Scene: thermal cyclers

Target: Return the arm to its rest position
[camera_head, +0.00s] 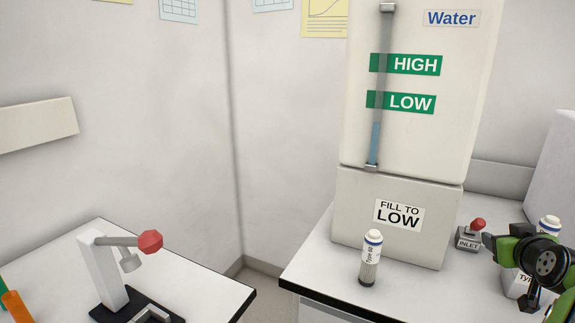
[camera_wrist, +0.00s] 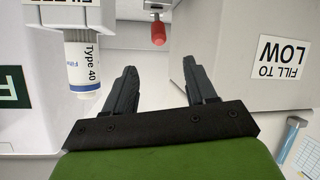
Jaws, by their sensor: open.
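My gripper (camera_wrist: 159,70) is open and empty in the wrist view, its two dark fingers spread apart. In the head view my gripper (camera_head: 508,262) is at the right edge, over the right bench beside the water unit. A white filter cartridge marked Type 40 (camera_wrist: 84,66) is left of the fingers in the wrist view, apart from them. A white-capped cartridge (camera_head: 548,226) shows behind my arm in the head view, partly hidden. The arm itself is mostly out of the head view.
The water unit (camera_head: 398,210) stands on the right bench (camera_head: 320,272). Another cartridge (camera_head: 370,262) stands upright in front of it. A red-knobbed inlet valve (camera_head: 468,238) is close to my gripper. A left bench (camera_head: 205,288) carries a red-handled device (camera_head: 112,275). A floor gap separates the benches.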

